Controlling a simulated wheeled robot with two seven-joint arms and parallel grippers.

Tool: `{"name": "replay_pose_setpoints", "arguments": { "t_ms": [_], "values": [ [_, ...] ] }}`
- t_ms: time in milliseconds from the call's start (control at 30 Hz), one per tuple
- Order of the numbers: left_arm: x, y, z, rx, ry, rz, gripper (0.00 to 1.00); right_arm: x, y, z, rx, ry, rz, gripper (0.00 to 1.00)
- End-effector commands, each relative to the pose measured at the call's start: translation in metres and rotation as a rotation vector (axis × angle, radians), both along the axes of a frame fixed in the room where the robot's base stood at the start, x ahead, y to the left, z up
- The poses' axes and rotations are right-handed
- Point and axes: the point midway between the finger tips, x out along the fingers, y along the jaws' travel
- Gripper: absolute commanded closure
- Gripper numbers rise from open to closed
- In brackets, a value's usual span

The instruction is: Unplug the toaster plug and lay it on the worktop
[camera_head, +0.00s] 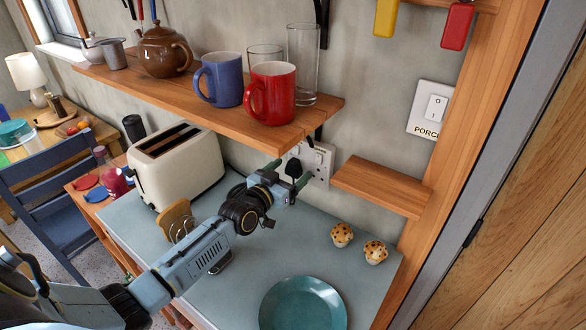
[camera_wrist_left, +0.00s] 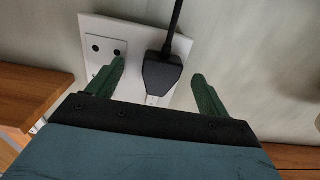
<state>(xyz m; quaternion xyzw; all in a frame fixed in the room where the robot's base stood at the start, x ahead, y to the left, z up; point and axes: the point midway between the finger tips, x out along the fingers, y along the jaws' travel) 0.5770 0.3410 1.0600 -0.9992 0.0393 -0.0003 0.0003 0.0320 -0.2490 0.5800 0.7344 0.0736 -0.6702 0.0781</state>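The black toaster plug (camera_head: 293,168) sits in the white wall socket (camera_head: 321,160) under the shelf. In the left wrist view the plug (camera_wrist_left: 162,74) shows with its cable running up, beside empty socket holes on the white socket plate (camera_wrist_left: 97,30). My left gripper (camera_head: 286,178) reaches to the socket from the left. Its green fingers (camera_wrist_left: 157,85) are apart, one on each side of the plug, and I see gaps between them and it. The cream toaster (camera_head: 178,178) stands on the grey-blue worktop (camera_head: 245,285). My right gripper is not in view.
A wooden shelf (camera_head: 215,112) with a blue mug (camera_head: 222,80), red mug (camera_head: 272,95) and glasses hangs above. A small wooden ledge (camera_head: 380,186) is right of the socket. Two muffins (camera_head: 342,235) and a teal plate (camera_head: 302,305) stand on the worktop; its middle is clear.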

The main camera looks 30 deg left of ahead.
Motion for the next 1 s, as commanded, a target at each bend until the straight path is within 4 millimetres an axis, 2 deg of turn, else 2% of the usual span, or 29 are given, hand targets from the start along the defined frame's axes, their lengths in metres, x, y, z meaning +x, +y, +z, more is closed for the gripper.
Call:
{"name": "replay_pose_setpoints", "arguments": {
  "t_ms": [67, 600, 1000],
  "values": [
    [0.000, 0.000, 0.000, 0.000, 0.000, 0.000, 0.26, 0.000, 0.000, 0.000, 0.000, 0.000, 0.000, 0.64],
    [0.000, 0.000, 0.000, -0.001, 0.000, 0.000, 0.97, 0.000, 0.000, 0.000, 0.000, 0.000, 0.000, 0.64],
    [-0.011, 0.001, 0.000, -0.001, 0.001, 0.001, 0.97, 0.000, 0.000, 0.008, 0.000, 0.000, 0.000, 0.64]
  ]
}}
